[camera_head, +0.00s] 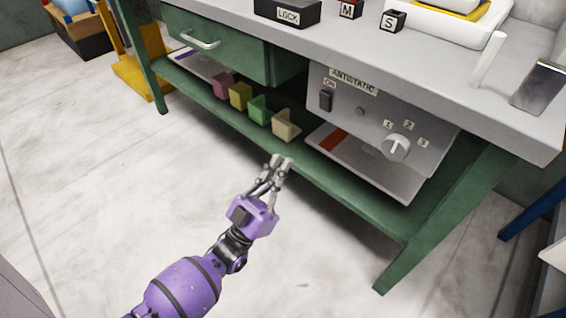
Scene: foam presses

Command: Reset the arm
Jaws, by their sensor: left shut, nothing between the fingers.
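My purple left arm comes in from the bottom left. Its gripper (279,163) is shut and empty, in front of the green workbench's lower shelf (345,203). In the picture its fingertips lie just below the beige block (286,125); I cannot tell the exact gap in depth. My right gripper is not in view.
On the lower shelf stand a pink block (221,86), a yellow block (240,96) and a green block (259,109). An antistatic panel (345,115) with a knob (396,148) hangs under the grey benchtop (440,75). A drawer (215,48) is shut. The floor (90,190) at left is clear.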

